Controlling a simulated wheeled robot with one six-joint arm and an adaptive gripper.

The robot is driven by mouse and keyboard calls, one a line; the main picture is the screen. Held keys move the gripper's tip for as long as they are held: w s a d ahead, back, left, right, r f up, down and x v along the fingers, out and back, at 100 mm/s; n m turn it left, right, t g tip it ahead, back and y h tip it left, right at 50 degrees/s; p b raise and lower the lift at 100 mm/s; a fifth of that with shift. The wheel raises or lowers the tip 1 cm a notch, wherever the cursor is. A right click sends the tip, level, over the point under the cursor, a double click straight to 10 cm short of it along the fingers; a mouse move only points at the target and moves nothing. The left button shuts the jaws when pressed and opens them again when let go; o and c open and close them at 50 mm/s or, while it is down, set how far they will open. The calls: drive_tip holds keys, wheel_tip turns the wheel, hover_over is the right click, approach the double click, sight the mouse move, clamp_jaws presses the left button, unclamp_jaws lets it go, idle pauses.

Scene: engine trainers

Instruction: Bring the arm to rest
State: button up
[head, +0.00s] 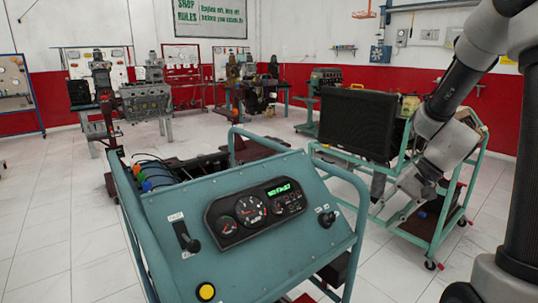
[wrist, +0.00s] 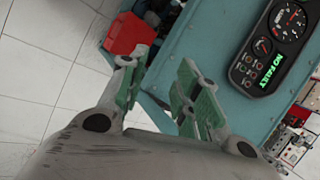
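My gripper (wrist: 162,84) shows in the wrist view with its two green-padded fingers apart and nothing between them. My arm (head: 447,120) comes down from the upper right in the head view, bent at a pale joint, in front of a green-framed trainer. The fingertips are hard to make out there. A teal engine trainer panel (head: 265,225) stands in front of me with gauges, a black lever, a key switch and a yellow button. Its lit display reads "NO FAULT" in the wrist view (wrist: 264,72). The fingers appear apart from the panel.
A green-framed trainer (head: 340,160) with a black radiator (head: 357,123) stands at the right, close to my arm. Engines on stands (head: 147,100) are at the back left. A red box (wrist: 130,34) shows beyond the fingers in the wrist view. White tiled floor (head: 50,225) is clear at the left.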

drive_tip(key=s+d+r+n+t+h, duration=0.3)
drive_tip(key=s+r+n+h, duration=0.3)
drive_tip(key=s+r, duration=0.7)
drive_tip(key=s+d, duration=0.1)
drive_tip(key=s, duration=0.2)
drive_tip(key=shift+s+r+n, duration=0.35)
drive_tip(key=shift+r+n, duration=0.05)
idle(1.0)
